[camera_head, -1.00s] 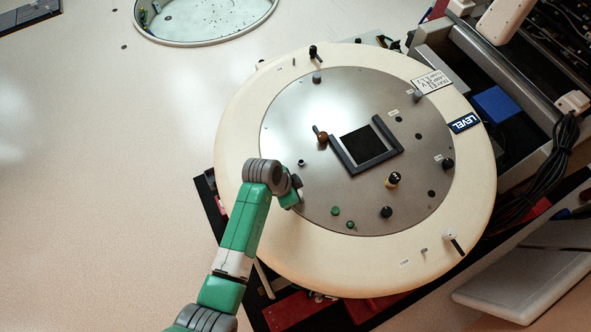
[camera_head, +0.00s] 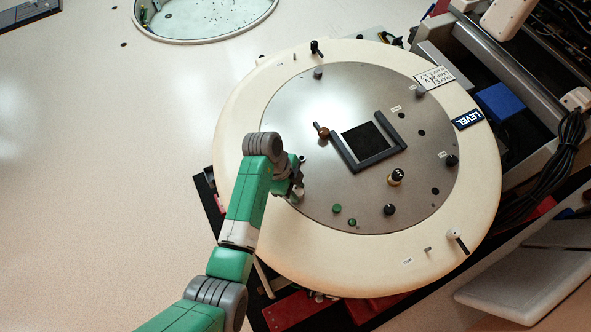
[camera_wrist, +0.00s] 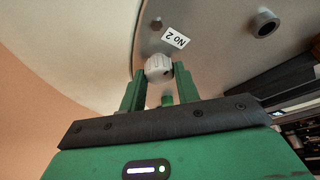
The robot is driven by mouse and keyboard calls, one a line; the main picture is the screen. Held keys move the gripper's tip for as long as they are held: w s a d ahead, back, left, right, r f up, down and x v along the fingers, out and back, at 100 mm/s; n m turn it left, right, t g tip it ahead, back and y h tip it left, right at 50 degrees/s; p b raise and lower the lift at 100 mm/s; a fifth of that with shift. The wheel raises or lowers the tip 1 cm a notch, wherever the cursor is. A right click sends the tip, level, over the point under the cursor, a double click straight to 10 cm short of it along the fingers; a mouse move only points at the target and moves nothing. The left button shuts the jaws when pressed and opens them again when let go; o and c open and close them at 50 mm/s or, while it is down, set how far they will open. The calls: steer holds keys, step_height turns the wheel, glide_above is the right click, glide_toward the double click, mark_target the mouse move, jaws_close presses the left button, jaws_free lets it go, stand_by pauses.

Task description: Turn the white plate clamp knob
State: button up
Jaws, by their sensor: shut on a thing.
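The white plate clamp knob (camera_wrist: 159,66) is a small ribbed white knob in the wrist view, standing on the grey metal plate (camera_wrist: 205,55). My gripper (camera_wrist: 158,76) has its two green fingers on either side of the knob and is shut on it. In the head view my gripper (camera_head: 294,188) is at the left edge of the round metal plate (camera_head: 300,110). There the knob is hidden behind my gripper and arm.
A label reading "No 2" (camera_wrist: 176,38) is just beyond the knob. A cream ring (camera_head: 235,150) surrounds the plate. The plate carries a dark square frame (camera_head: 370,160), a black knob (camera_head: 390,209) and a green button (camera_head: 337,208). Equipment and cables crowd the right side.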

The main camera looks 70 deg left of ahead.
stand_by(0.5)
steer(key=o, duration=1)
steer(key=shift+c, duration=0.2)
steer(key=v, duration=0.8)
steer(key=shift+w, duration=0.15)
